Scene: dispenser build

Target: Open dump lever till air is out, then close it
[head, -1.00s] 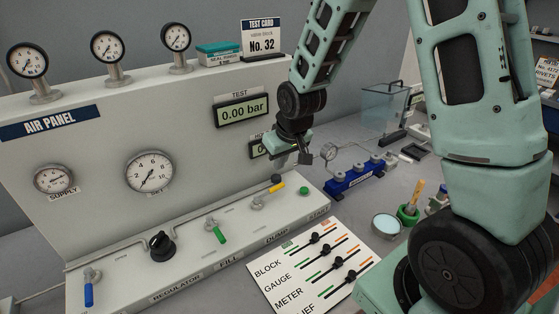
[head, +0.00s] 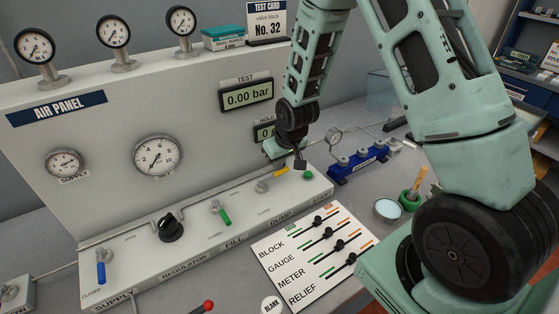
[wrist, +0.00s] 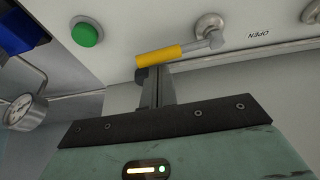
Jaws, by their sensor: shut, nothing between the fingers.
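The yellow-handled dump lever (head: 264,186) sits on the sloping front of the air panel, behind the DUMP label. In the wrist view the handle (wrist: 160,57) lies nearly sideways from its round pivot, with an upside-down OPEN label beside the pivot. My gripper (head: 300,165) is shut and empty, low over the panel just right of the handle. In the wrist view its closed fingers (wrist: 155,88) reach to the handle's free end; I cannot tell if they touch. The TEST display (head: 246,95) reads 0.00 bar. The HOLD display (head: 264,133) is partly hidden by my arm.
The green START button (head: 308,175) is close to my gripper. The green fill lever (head: 223,214) and black regulator knob (head: 171,228) are to the left. A blue valve block (head: 358,164) with a gauge stands right of the panel. A card with sliders (head: 314,256) lies in front.

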